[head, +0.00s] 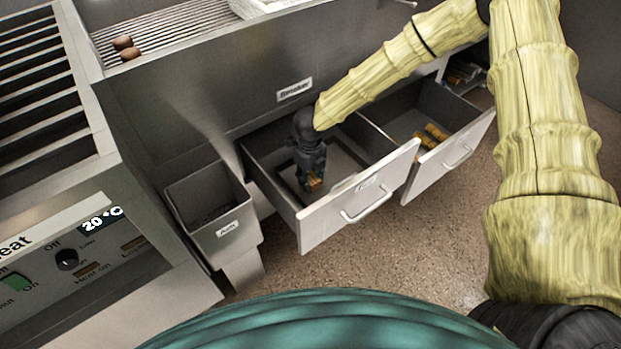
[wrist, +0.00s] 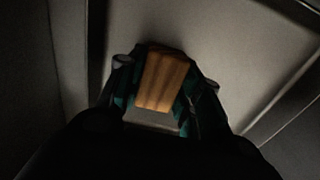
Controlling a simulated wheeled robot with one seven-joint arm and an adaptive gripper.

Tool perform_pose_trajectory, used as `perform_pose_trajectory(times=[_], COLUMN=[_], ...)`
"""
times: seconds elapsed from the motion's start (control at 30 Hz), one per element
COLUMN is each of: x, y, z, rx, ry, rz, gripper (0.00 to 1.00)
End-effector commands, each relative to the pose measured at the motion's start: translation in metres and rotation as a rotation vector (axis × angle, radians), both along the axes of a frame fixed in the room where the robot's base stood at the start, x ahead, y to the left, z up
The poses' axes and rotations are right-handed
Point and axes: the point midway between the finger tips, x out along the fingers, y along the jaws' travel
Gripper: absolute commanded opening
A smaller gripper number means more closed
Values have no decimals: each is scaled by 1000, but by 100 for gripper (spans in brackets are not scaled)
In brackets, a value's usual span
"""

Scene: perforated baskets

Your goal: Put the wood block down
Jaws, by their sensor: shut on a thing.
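The wood block (wrist: 163,80) is small and orange-brown, held between the two fingers of my gripper (wrist: 160,95) in the wrist view. In the head view my gripper (head: 312,180) points down inside the open left drawer (head: 345,192), with a bit of the wood block (head: 314,182) showing at the fingertips. The drawer floor lies below the block. I cannot tell whether the block touches it.
A second open drawer (head: 450,155) to the right holds several yellow-brown pieces (head: 431,135). A grey bin (head: 212,212) stands left of the drawers. The drawer walls stand close around my gripper.

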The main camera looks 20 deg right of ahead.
Motion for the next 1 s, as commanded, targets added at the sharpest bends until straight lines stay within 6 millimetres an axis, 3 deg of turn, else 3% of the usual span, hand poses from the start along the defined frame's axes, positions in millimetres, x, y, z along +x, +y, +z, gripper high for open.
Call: perform_pose_trajectory(times=[0.27, 0.3, 0.4, 0.43, 0.8, 1.0], x=[0, 0, 0, 0, 0, 1], y=[0, 0, 0, 0, 0, 0], z=[-1, -2, -1, -1, 1, 26], rx=[0, 0, 0, 0, 0, 1], ry=[0, 0, 0, 0, -1, -3], rz=[0, 0, 0, 0, 0, 0], gripper=[11, 37, 55, 57, 57, 57])
